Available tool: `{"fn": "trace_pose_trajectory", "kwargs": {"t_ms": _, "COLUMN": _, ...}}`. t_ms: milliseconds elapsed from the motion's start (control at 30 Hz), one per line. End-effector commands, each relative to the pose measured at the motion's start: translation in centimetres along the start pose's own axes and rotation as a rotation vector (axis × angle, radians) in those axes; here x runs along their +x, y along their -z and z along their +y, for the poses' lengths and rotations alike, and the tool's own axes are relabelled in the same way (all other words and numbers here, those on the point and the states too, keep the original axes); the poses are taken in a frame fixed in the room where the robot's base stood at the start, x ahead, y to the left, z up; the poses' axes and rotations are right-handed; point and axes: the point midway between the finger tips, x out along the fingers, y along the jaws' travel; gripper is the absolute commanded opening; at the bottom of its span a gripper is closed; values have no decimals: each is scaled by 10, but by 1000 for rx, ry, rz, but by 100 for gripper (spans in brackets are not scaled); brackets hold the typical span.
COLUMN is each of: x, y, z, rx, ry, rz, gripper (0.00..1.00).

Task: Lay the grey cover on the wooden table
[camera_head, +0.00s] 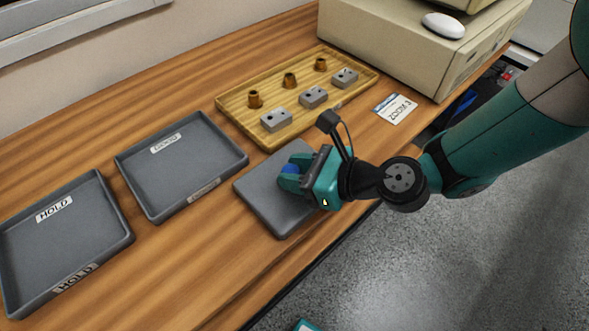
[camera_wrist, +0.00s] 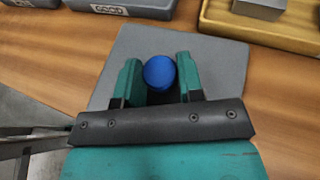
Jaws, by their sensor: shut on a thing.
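The grey cover (camera_head: 270,204) is a flat square plate with a round blue knob (camera_wrist: 159,73) at its middle. It lies flat at or just above the wooden table (camera_head: 185,262), near the front edge; I cannot tell whether it touches the wood. My gripper (camera_head: 290,180) is over the cover and shut on the blue knob. In the wrist view one finger stands on each side of the knob, and the cover (camera_wrist: 215,58) spreads out beyond the fingers. The cover's near part is hidden behind my gripper.
A grey tray labelled GOOD (camera_head: 240,150) stands left of the cover, and a HOLD tray (camera_head: 122,240) farther left. Behind is a wooden tray (camera_head: 228,105) with brown bushings and grey blocks. A card (camera_head: 395,108) and beige machine (camera_head: 440,80) are at right.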

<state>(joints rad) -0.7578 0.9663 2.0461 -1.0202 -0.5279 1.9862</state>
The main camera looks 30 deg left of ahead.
Motion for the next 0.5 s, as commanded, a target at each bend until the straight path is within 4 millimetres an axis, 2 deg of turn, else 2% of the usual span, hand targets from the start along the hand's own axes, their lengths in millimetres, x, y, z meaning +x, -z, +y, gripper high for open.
{"fn": "trace_pose_trajectory", "kwargs": {"t_ms": 267, "x": 1, "y": 2, "z": 0, "rx": 0, "ry": 0, "rz": -1, "gripper": 10}}
{"fn": "trace_pose_trajectory", "kwargs": {"t_ms": 300, "x": 1, "y": 2, "z": 0, "rx": 0, "ry": 0, "rz": -1, "gripper": 44}}
{"fn": "trace_pose_trajectory", "kwargs": {"t_ms": 367, "x": 1, "y": 1, "z": 0, "rx": 0, "ry": 0, "rz": -1, "gripper": 58}}
{"fn": "trace_pose_trajectory", "kwargs": {"t_ms": 500, "x": 1, "y": 1, "z": 0, "rx": 0, "ry": 0, "rz": -1, "gripper": 61}}
